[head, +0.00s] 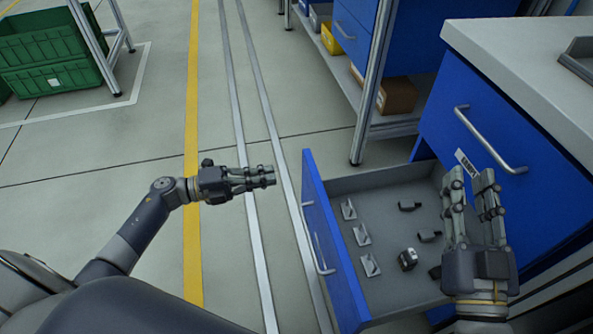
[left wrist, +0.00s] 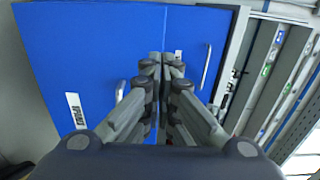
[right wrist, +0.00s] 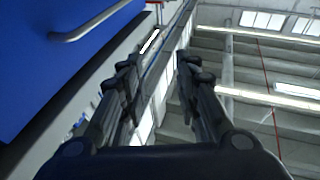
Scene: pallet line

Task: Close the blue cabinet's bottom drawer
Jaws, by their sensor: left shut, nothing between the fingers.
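The blue cabinet (head: 550,150) stands at the right under a pale top. Its lower drawer (head: 334,255) is pulled out, with a blue front, a metal handle (head: 318,240) and a grey tray inside. The drawer above it (head: 440,120) is closed. My left gripper (head: 272,175) is shut and empty, to the left of the open drawer's front and apart from it. In the left wrist view its fingers (left wrist: 162,75) are together before blue panels. My right gripper (head: 470,178) is open and empty, over the drawer's right side; its fingers (right wrist: 160,70) stand apart in the right wrist view.
Several small metal and black parts (head: 362,234) lie in the open drawer. A metal-framed shelf (head: 395,125) with a brown box (head: 385,95) stands behind it. Green crates (head: 50,50) stand at the far left. The floor left of the drawer is clear.

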